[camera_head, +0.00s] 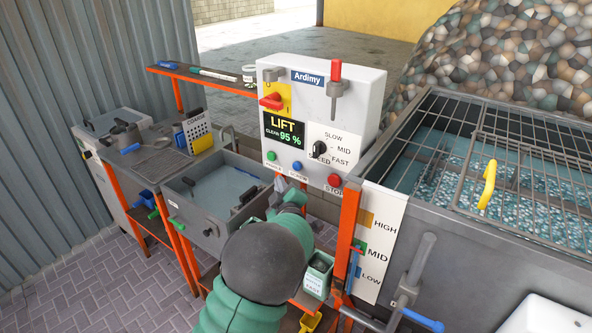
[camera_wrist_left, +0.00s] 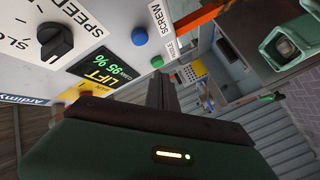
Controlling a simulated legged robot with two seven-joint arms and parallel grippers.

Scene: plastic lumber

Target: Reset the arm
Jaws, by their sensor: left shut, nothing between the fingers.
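My left arm comes in from the bottom in the head view. Its gripper (camera_head: 279,186) is at the lower front of the white Ardimy control panel (camera_head: 310,92), near the green button (camera_head: 271,155) and blue button (camera_head: 297,166). In the left wrist view the dark fingers (camera_wrist_left: 161,90) are together with nothing between them. They point past the blue button (camera_wrist_left: 139,36) and green button (camera_wrist_left: 157,61); I cannot tell if they touch the panel. The display (camera_head: 284,131) reads LIFT, 95 %. My right gripper is not in view.
A wash tank (camera_head: 210,192) with grey walls stands left of the panel. A large tank (camera_head: 513,258) with a wire grid lid (camera_head: 520,165) and yellow handle (camera_head: 487,184) stands on the right. An orange post (camera_head: 346,235) and level plate (camera_head: 377,243) stand between. Open paved floor (camera_head: 80,285) lies lower left.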

